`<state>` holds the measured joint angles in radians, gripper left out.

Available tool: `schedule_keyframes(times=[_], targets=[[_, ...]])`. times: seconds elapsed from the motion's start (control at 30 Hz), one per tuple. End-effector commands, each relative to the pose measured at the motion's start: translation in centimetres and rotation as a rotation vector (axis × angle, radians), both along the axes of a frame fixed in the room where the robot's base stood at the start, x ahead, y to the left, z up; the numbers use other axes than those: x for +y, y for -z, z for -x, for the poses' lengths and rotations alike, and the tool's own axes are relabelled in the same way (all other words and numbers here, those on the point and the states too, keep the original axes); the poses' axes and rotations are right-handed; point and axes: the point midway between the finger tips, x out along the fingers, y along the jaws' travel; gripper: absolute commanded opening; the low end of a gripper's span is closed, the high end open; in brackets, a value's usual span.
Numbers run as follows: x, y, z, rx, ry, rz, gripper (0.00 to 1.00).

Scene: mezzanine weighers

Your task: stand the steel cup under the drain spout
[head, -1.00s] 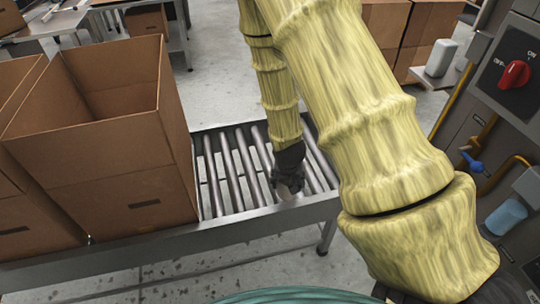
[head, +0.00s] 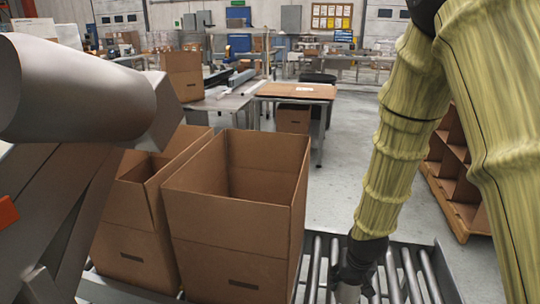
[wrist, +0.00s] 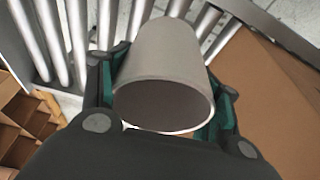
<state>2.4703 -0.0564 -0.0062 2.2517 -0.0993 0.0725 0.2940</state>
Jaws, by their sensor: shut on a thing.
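The steel cup (wrist: 165,62) is plain grey, and its open mouth faces the camera in the wrist view. My gripper (wrist: 163,98) is shut on it, with one dark, green-lined finger on either side. In the head view my gripper (head: 358,268) points down over the roller conveyor, and a small pale part of the cup (head: 347,293) shows below it at the picture's bottom edge. I cannot tell whether the cup touches the rollers.
An open cardboard box (head: 235,235) stands close left of my gripper on the conveyor (head: 412,275), with another box (head: 130,225) beside it. A large grey cylinder (head: 75,92) fills the near left. A brown shelf unit (head: 452,190) stands at right. Open floor (head: 335,185) lies behind.

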Motion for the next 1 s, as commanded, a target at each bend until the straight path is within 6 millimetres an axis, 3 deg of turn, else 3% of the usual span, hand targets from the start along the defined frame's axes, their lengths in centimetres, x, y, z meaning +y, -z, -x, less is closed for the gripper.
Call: schedule_keyframes(times=[0.4,1.0], targets=[[4.2,-4.1,-0.8,-0.009,-0.159,0.016,0.32],[3.9,-3.7,0.1,-0.003,-0.152,0.018,0.32]])
